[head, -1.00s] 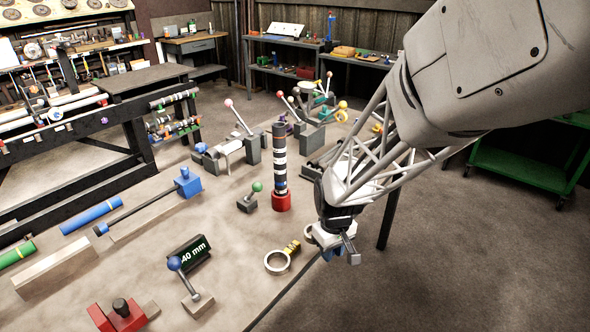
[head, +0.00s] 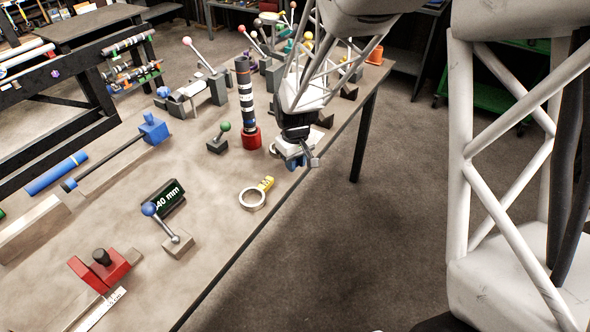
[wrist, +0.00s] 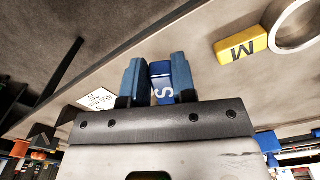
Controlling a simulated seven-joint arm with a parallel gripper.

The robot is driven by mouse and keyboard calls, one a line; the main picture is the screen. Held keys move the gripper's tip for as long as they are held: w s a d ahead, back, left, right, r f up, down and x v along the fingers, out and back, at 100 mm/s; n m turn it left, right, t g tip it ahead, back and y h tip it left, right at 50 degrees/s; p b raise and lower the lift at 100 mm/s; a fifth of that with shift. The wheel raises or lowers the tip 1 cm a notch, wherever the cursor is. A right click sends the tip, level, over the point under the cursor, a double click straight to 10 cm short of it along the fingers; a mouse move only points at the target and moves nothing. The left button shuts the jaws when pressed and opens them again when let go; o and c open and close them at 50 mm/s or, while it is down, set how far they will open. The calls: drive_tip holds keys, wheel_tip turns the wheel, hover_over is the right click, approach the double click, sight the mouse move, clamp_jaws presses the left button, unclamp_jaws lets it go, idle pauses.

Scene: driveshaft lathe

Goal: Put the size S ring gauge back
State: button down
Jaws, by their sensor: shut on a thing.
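The size S ring gauge shows its blue handle marked S (wrist: 161,82) between my gripper's two blue fingers in the wrist view. My gripper (wrist: 158,80) is shut on that handle. The S gauge's ring is hidden in the wrist view. In the head view my gripper (head: 298,161) is near the table's right edge, right of the striped column, and the S gauge cannot be made out clearly there. The M ring gauge, with a yellow handle (wrist: 241,45) and metal ring, lies on the table; its ring (head: 252,199) is nearer the camera than my gripper.
A striped black and white column (head: 245,95) on a red base stands left of my gripper. A green-knobbed block (head: 219,139), a 40 mm display (head: 163,197) and a blue-knobbed lever (head: 169,230) stand farther left. A white printed label (wrist: 97,98) shows in the wrist view.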

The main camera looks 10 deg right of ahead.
sight(295, 177)
drive_tip(key=shift+f, duration=0.1)
drive_tip(key=shift+f, duration=1.65)
drive_tip(key=shift+f, duration=0.15)
drive_tip(key=c, duration=0.9)
unclamp_jaws()
wheel_tip(295, 177, up, 12)
drive_tip(key=shift+r, duration=0.2)
